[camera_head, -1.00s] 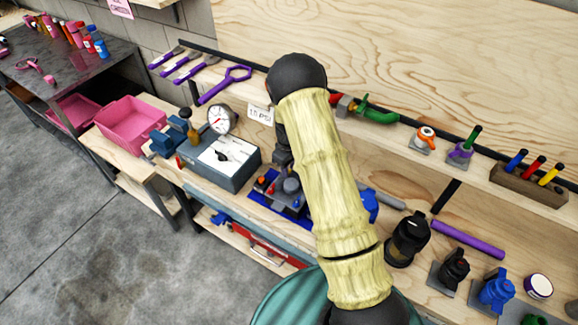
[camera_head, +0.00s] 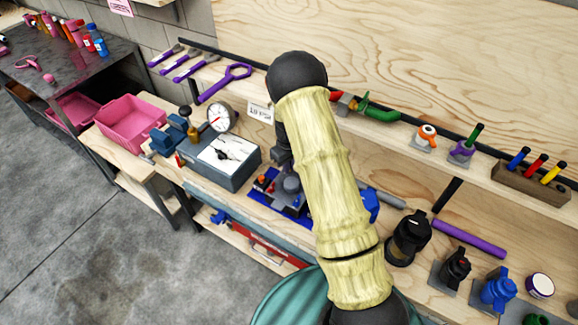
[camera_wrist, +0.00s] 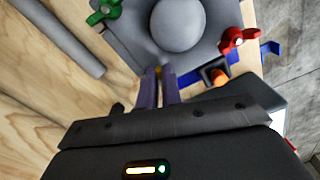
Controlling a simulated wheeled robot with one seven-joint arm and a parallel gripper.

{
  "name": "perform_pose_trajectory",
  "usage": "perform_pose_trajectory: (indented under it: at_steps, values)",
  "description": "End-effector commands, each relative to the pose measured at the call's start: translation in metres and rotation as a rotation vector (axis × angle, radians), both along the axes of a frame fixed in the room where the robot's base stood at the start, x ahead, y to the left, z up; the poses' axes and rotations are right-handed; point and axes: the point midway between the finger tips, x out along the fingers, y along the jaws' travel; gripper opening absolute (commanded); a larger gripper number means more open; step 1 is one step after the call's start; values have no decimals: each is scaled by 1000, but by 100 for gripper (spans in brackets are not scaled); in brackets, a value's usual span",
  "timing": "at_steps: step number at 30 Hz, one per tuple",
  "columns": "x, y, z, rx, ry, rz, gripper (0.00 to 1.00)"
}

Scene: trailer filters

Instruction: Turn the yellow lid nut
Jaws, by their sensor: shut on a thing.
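In the head view the grey unit (camera_head: 291,185) sits on a blue base on the bench. My arm covers its right side, and the nut cannot be made out there.
A green knob (camera_wrist: 104,12), a red knob (camera_wrist: 237,39) and an orange-tipped part (camera_wrist: 217,77) stand around the block. A gauge box (camera_head: 222,165) is left of the unit. Black and blue fittings stand at right. A purple wrench (camera_head: 225,84) lies on the shelf behind.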

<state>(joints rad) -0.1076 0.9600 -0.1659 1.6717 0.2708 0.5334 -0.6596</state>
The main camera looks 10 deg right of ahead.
Motion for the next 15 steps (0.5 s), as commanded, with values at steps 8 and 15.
perform_pose_trajectory:
  at_steps: [8,15]
  values:
    - [0,2,0,-1,-1,-244,0]
    - [-1,5,0,0,-1,-473,0]
